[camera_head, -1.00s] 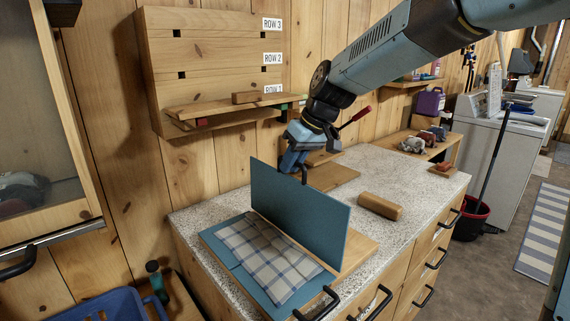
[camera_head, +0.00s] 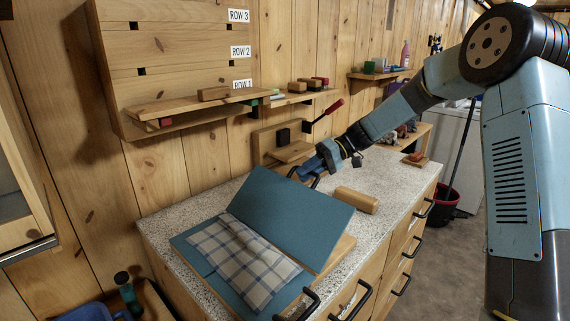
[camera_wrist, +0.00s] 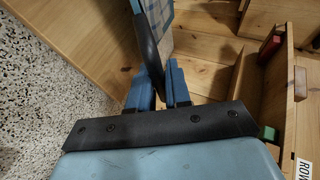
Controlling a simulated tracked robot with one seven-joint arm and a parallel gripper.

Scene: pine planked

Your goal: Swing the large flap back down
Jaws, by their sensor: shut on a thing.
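The large flap (camera_head: 290,212) is a flat teal panel standing up from a folding board on the counter. It leans to the right, hinged along its lower edge beside a folded checked cloth (camera_head: 240,255). The cloth lies on the board's flat teal part (camera_head: 195,258). My gripper (camera_head: 316,168) is at the flap's raised far edge. In the wrist view my gripper's blue fingers (camera_wrist: 158,90) are shut on the flap's black curved handle (camera_wrist: 149,55). Most of the flap is out of that view.
The speckled counter (camera_head: 175,217) holds a wooden block (camera_head: 356,200) right of the board. A wooden rack with row labels (camera_head: 180,60) and a low shelf hang on the wall behind. A red-handled lever (camera_head: 325,113) rises near my gripper. Black drawer handles (camera_head: 423,209) line the front.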

